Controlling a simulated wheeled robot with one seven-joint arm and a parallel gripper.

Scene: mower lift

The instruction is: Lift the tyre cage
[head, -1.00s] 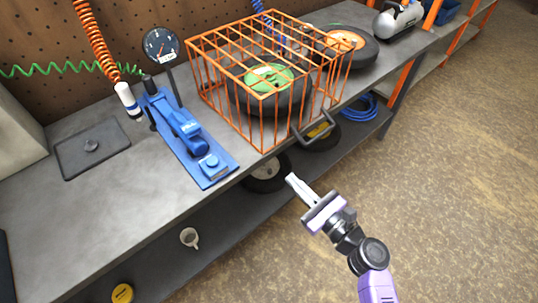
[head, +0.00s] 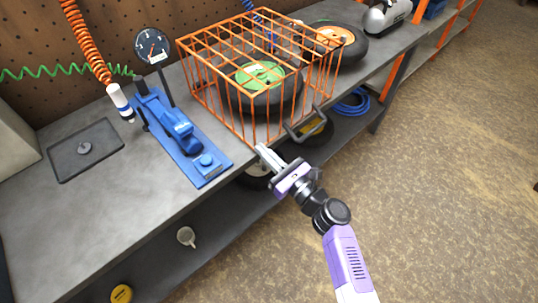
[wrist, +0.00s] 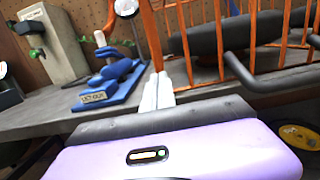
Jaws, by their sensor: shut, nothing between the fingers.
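The tyre cage (head: 215,83) is an orange wire cage standing on the grey workbench, over a tyre with a green hub (head: 260,75). A dark grey handle (head: 308,128) sticks out low on the cage's front side; in the wrist view the handle (wrist: 262,82) is to the right of the fingers. My gripper (head: 264,152) is shut and empty at the bench's front edge, left of the handle and near the cage's front lower corner. In the wrist view my fingers (wrist: 157,92) are together, pointing toward a cage corner post. Whether the fingertips touch the cage, I cannot tell.
A blue tool (head: 180,135) with a gauge (head: 152,45) stands left of the cage. A tyre with an orange hub (head: 335,38) lies behind it to the right. A lower shelf holds a mug (head: 186,237) and wheels. The floor at right is clear.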

